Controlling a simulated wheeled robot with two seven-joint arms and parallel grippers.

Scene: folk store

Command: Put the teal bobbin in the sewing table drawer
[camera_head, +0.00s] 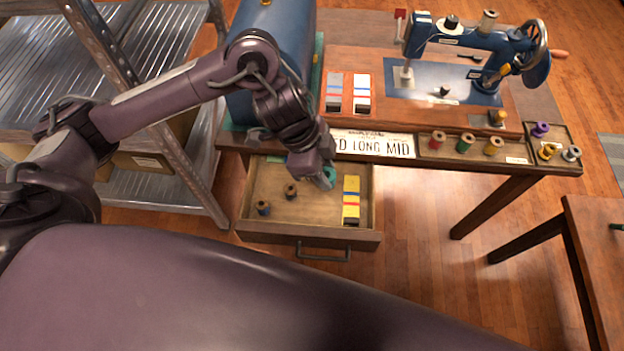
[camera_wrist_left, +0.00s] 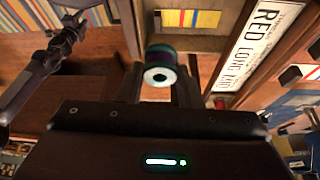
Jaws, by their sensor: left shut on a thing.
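The teal bobbin (camera_head: 329,174) is between the fingertips of my left gripper (camera_head: 322,178), which is shut on it. In the left wrist view the bobbin (camera_wrist_left: 160,72) shows its pale round end with a dark centre hole, held between the two fingers (camera_wrist_left: 160,88). The sewing table drawer (camera_head: 310,237) is pulled open, and the gripper is over its back part. I cannot tell whether the bobbin touches the drawer floor. My right gripper is not in view.
Two dark spools (camera_head: 291,190) stand at the drawer's left, and a yellow striped box (camera_head: 351,200) at its right. The table top (camera_head: 231,139) holds a sewing machine (camera_head: 470,45), a blue case (camera_head: 290,40) and a spool tray (camera_head: 450,155). A metal shelf (camera_head: 165,40) stands left.

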